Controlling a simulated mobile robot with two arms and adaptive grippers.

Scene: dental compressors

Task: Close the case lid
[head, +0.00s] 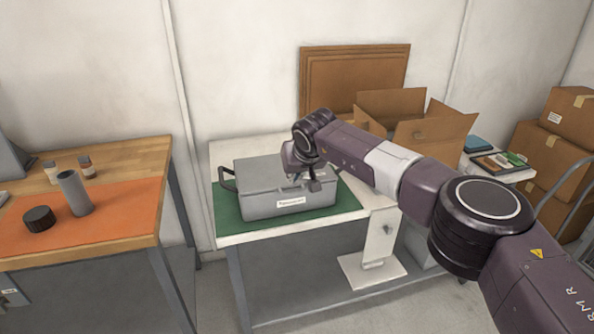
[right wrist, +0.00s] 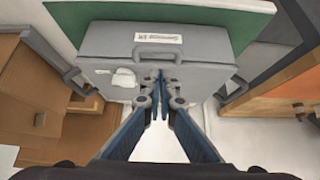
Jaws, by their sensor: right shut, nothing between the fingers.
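The grey case (head: 262,193) rests on a green mat (head: 228,213) on the white table. Its lid (head: 262,172) lies down over the body in the head view; I cannot tell whether a small gap remains or whether it is latched. A label marks the front, and a dark handle (head: 228,180) shows at the left side. My right gripper (head: 314,184) is shut and empty at the right part of the case. In the right wrist view its fingertips (right wrist: 160,73) overlap the grey case (right wrist: 200,72); contact is unclear. My left gripper is not in view.
An open cardboard box (head: 415,115) and small items stand right of the case. A wooden bench (head: 130,165) at the left holds a grey cylinder (head: 75,193) and a black cap (head: 39,218). Stacked cartons (head: 548,150) stand far right. A wall is behind.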

